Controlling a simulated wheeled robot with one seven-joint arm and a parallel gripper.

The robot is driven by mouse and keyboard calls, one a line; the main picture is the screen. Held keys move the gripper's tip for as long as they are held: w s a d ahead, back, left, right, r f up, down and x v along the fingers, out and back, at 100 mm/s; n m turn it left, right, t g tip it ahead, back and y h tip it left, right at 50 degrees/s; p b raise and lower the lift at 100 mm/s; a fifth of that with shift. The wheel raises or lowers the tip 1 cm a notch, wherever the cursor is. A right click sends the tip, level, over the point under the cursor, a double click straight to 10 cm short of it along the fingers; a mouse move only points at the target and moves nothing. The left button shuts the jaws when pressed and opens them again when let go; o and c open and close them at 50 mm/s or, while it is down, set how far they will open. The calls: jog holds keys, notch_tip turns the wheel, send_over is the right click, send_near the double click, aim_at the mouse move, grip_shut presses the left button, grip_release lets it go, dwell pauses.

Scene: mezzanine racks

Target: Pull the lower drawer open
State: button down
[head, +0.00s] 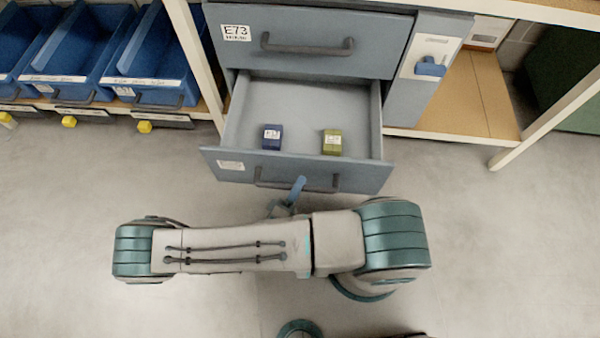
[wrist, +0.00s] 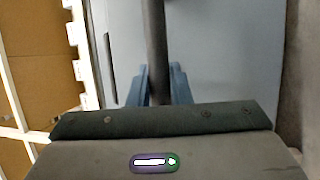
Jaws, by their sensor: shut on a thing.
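The lower drawer (head: 230,165) is grey-blue and stands pulled out of its cabinet, with its inside showing in the head view. A dark bar handle (head: 330,186) runs along its front; it also shows in the wrist view as a dark bar (wrist: 155,50). My gripper (head: 297,190) is at the middle of this handle in the head view, partly hidden by my arm. In the wrist view my gripper's blue fingers (wrist: 159,85) are on either side of the bar, shut on it. A dark blue box (head: 271,138) and an olive-green box (head: 332,142) lie inside the drawer.
The upper drawer (head: 300,62), labelled E73, is shut above, with its own handle (head: 307,46). Blue bins (head: 150,65) stand on a shelf at left. A cabinet side panel with a blue latch (head: 430,67) is at right. The floor (head: 500,240) around is clear.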

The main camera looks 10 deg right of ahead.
jog(key=shift+s+a, duration=0.15)
jog(key=shift+s, duration=0.1)
jog(key=c, duration=1.3)
grip_release()
jog(key=p+v, duration=0.1)
jog(key=v, duration=1.2)
jog(key=shift+s+a, duration=0.25)
jog(key=shift+s, duration=0.1)
